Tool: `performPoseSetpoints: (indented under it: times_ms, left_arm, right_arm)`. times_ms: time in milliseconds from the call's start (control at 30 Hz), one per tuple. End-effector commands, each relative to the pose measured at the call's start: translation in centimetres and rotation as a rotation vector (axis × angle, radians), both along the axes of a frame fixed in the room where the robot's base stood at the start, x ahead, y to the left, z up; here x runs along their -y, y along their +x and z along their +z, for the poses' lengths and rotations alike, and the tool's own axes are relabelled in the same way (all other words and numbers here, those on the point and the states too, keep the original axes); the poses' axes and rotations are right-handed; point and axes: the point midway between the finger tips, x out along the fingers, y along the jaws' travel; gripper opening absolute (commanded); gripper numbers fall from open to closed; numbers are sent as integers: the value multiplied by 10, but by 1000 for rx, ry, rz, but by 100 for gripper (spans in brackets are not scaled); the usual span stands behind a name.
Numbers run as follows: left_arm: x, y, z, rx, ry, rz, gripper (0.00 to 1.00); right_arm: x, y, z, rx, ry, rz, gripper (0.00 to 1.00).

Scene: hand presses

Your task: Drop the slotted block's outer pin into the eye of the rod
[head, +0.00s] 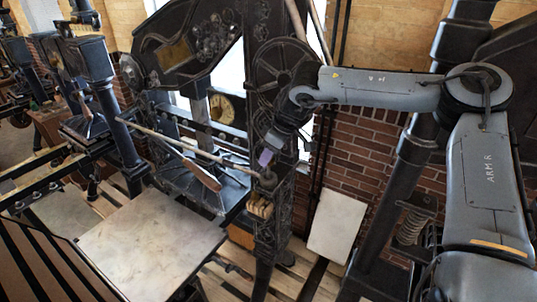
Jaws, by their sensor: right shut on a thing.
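My right gripper (268,163) points down near the middle of the view, beside the dark ornate press column. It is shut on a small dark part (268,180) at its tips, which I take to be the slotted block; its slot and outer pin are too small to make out. A long pale rod (185,144) slopes down from the left and its right end comes close to the gripper tips. The eye of the rod is not distinguishable there, and I cannot tell whether pin and eye touch. My left gripper is out of view.
A pale flat press bed (150,245) lies at the lower left. A spoked wheel (285,68) is above the gripper. A small tan block-like part (259,206) sits just below it. A white board (337,226) leans against the brick wall at right. Other presses crowd the left.

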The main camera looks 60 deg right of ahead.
Motion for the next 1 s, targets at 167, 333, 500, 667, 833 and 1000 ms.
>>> performPoseSetpoints:
  times_ms: [167,333,500,667,833,1000]
  left_arm:
    - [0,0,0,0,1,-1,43]
    - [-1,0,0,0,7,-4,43]
    - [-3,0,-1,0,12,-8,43]
    - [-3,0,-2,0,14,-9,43]
    - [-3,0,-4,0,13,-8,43]
    - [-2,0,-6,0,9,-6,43]
  right_arm:
    - [0,0,0,1,0,0,0]
    - [0,0,0,1,0,0,0]
    - [0,0,-1,1,0,0,0]
    - [0,0,-3,1,1,0,0]
    - [0,0,-7,0,1,0,0]
    - [0,0,-10,1,2,1,0]
